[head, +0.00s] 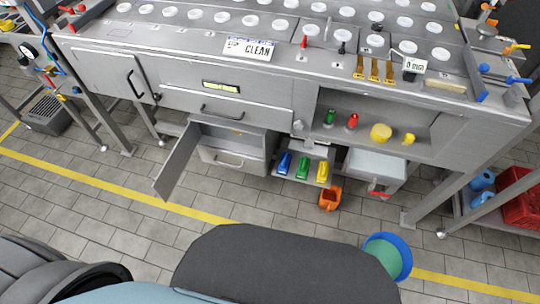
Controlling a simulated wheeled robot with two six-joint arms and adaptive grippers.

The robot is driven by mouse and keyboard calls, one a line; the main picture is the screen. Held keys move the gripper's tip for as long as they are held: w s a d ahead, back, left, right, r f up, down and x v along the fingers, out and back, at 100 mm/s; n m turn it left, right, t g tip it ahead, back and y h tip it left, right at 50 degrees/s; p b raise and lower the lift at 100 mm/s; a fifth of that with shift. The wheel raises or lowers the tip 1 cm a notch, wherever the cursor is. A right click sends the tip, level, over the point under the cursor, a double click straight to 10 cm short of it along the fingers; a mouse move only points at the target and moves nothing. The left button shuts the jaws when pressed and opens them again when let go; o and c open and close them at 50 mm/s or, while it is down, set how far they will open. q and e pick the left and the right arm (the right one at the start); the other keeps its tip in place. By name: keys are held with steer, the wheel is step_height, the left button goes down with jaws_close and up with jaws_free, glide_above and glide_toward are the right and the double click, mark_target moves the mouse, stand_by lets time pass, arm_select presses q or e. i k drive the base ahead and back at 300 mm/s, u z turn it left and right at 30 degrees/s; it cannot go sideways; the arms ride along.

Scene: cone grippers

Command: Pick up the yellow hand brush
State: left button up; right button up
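A yellow upright thing (323,172) stands on a low open shelf under the workbench, at the right end of a row beside a green one (303,168) and a blue one (284,163). It may be the yellow hand brush, but it is too small to tell. Three golden-yellow flat tools (374,69) lie side by side on the bench top, and a pale yellow block (445,85) lies to their right. Neither gripper shows in the head view.
A cabinet door (178,161) stands open, jutting into the aisle. An orange container (330,198) is on the floor by the low shelf. A red crate (522,208) is at right. The tiled floor before the bench is mostly clear.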

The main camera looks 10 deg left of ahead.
mark_target(323, 170)
steer(key=u, duration=0.55)
steer(key=i, duration=1)
